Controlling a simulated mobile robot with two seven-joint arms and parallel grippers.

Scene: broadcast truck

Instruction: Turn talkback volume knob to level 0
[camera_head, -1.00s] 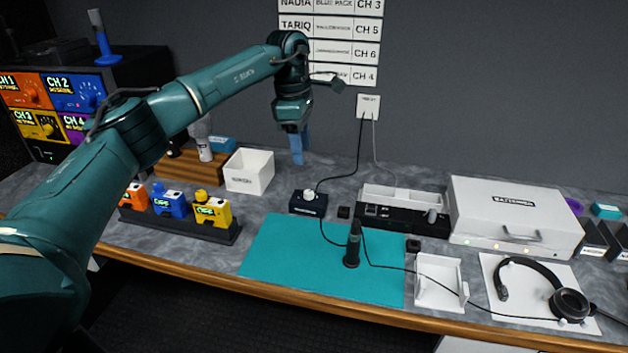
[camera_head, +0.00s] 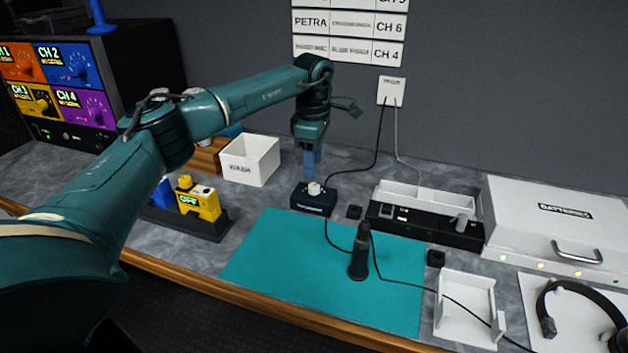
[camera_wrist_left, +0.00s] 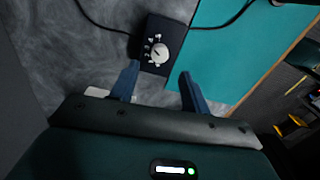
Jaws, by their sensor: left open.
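The talkback box (camera_head: 313,203) is a small dark box with a white round knob (camera_head: 314,188) on top. It stands on the grey counter at the back edge of the teal mat. In the left wrist view the knob (camera_wrist_left: 160,52) shows with white marks around it, on the dark box face (camera_wrist_left: 153,68). My left gripper (camera_head: 312,172) points down just above and behind the knob. In the left wrist view the gripper (camera_wrist_left: 158,84) is open, its two blue fingers apart, with the knob beyond the tips and nothing between them. My right gripper is not in view.
A teal mat (camera_head: 270,270) bears an upright black microphone (camera_head: 359,255). A white bin (camera_head: 250,160) stands left of the box, and a yellow pack (camera_head: 198,200) sits in a dark rack. A black cable runs from the wall plate (camera_head: 391,91) to the box.

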